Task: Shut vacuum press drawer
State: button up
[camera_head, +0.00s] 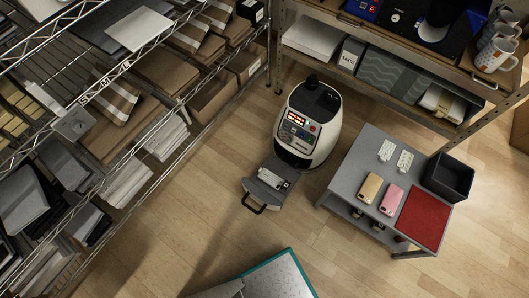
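The vacuum press (325,138) is a rounded white and black machine standing on the wooden floor, with a front panel of coloured buttons and a lit display. Its drawer (268,181) is pulled out toward the lower left, with a black handle (255,204) at its front end. Some small light and dark items lie in the drawer. My gripper is not in view, and nothing touches the drawer or its handle.
A wire shelf (165,110) with boxes and paper fills the left. A low grey table (346,171) with phone cases, a red mat (424,217) and a black bin (448,178) stands right. A workbench (395,42) is behind. Floor before the drawer is clear; a teal-edged panel (268,276) is at the bottom.

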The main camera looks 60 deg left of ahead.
aim_at(263, 193)
jog(key=k, duration=1.05)
jog(key=u, duration=1.45)
jog(key=k, duration=0.5)
jog(key=z, duration=0.6)
jog(key=i, duration=0.8)
jog(key=u, duration=0.65)
